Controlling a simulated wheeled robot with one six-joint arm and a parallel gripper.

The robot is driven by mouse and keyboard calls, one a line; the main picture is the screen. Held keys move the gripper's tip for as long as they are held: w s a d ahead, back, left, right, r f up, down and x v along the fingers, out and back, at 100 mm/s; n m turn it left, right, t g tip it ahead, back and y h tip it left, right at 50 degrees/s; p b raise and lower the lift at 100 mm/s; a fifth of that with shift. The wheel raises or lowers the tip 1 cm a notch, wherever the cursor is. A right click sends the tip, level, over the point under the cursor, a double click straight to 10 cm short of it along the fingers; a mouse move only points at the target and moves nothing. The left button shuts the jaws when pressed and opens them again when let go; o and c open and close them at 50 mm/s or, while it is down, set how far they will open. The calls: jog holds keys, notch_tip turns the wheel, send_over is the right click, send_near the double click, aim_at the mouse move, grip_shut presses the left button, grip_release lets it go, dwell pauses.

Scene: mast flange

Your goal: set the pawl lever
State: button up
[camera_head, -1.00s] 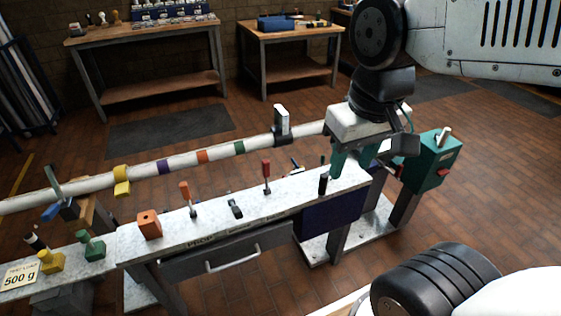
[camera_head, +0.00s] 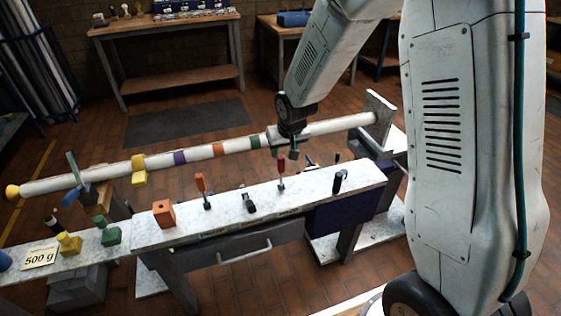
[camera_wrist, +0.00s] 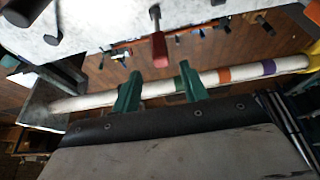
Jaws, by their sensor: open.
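My gripper (camera_head: 280,146) is at the white pole (camera_head: 230,146), behind the bench. An orange-handled lever (camera_head: 202,185) stands farther left, and a short black lever (camera_head: 339,181) stands to the right. I cannot tell by marking which one is the pawl lever.
The speckled bench (camera_head: 300,195) carries an orange block (camera_head: 164,213) and a small dark fitting (camera_head: 247,202). Open floor lies behind the pole.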

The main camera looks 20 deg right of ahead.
aim_at(282, 157)
jog(key=x, duration=0.8)
grip_shut()
